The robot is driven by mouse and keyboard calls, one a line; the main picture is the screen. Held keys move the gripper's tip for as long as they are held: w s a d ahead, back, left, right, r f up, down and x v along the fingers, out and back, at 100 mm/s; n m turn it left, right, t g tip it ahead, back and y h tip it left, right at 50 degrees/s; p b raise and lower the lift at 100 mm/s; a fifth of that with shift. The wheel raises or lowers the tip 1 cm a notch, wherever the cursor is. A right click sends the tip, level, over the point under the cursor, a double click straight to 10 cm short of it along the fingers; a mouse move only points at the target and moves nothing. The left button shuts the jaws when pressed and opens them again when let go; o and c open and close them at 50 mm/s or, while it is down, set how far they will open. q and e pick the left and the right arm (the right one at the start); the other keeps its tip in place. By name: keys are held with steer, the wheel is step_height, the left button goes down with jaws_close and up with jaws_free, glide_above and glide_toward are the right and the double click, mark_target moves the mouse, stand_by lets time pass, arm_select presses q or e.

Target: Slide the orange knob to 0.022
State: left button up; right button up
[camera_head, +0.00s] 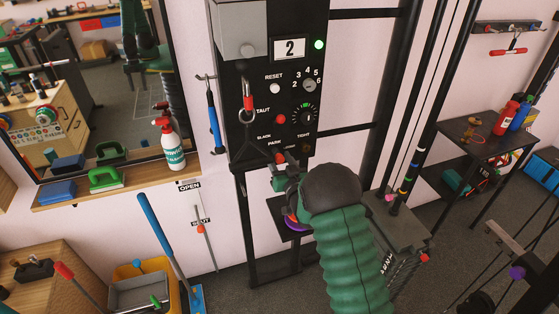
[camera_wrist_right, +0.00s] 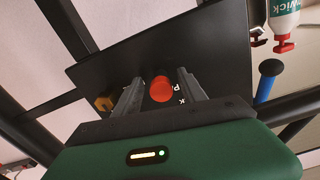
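An orange-red knob (camera_wrist_right: 162,88) shows in the right wrist view between the two fingers of my right gripper (camera_wrist_right: 162,92). The fingers are apart, one on each side of the knob, with a narrow gap visible on both sides. In the head view, this knob (camera_head: 280,158) sits low on the black panel (camera_head: 247,138), by the PARK label. My right gripper (camera_head: 283,172) reaches up to it from below, partly hidden by my green arm. The knob's slot and any scale are not clearly visible. My left gripper is not in view.
A slim rod with a reddish end (camera_head: 195,209) stands by the OPEN and SHUT labels. A shelf (camera_head: 120,187) holds a spray bottle (camera_head: 168,140).

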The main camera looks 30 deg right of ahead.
steer(key=shift+s+r, duration=0.1)
steer(key=shift+s, duration=0.3)
steer(key=b+v, duration=0.2)
steer(key=v, duration=1.4)
steer(key=shift+a, duration=0.15)
steer(key=s+a+f+n+g+y, duration=0.2)
steer(key=a+f+g, duration=0.6)
steer(key=a, duration=0.1)
steer(key=s+a+f+n+g+y, duration=0.2)
steer(key=s+a+g, duration=0.5)
steer(key=s, duration=0.7)
steer(key=shift+s+a, duration=0.25)
steer(key=shift+a, duration=0.75)
